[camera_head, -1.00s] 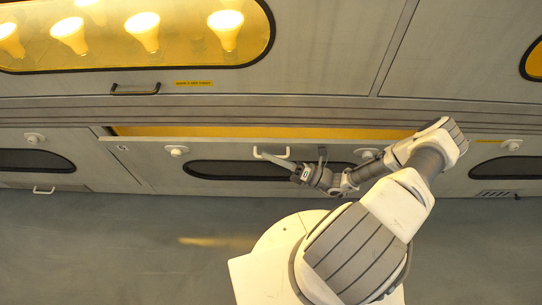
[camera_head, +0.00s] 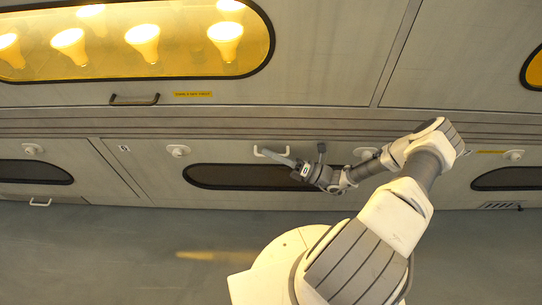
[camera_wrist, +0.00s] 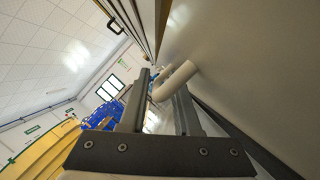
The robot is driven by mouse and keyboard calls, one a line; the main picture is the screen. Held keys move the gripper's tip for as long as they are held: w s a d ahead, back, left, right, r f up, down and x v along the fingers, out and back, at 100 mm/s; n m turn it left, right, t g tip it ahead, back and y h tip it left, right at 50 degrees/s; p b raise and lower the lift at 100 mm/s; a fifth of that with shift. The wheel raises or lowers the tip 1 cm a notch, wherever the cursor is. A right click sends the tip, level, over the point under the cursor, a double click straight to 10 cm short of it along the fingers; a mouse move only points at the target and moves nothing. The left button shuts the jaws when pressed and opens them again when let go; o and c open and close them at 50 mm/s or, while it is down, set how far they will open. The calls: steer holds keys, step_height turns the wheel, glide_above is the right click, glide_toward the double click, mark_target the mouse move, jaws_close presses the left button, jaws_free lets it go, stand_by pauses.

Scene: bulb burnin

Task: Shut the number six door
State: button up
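The lower door (camera_head: 155,165) with a long dark window (camera_head: 240,177) lies flush with the cabinet front in the head view, with no gap showing above it. A small mark sits near its upper left corner, too small to read. Its white bar handle (camera_head: 282,150) is near the top edge. My gripper (camera_head: 280,160) is at this handle, against the door front. In the wrist view my gripper (camera_wrist: 161,85) has its two fingers apart, with the white handle (camera_wrist: 178,78) near the tips, partly hidden by the right finger. I cannot tell whether they touch.
Round white knobs (camera_head: 178,150) sit along the lower cabinet front. Above is a lit window (camera_head: 100,45) with several bulbs and a dark handle (camera_head: 134,99). Neighbouring lower doors with dark windows (camera_head: 35,171) flank this one. The grey floor (camera_head: 100,250) in front is clear.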

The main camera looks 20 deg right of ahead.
steer(key=shift+o, duration=0.4)
steer(key=shift+w+d, duration=0.2)
steer(key=shift+w, duration=0.05)
steer(key=p+v, duration=0.1)
steer(key=v, duration=1.6)
steer(key=shift+s, duration=0.35)
steer(key=shift+f, duration=0.1)
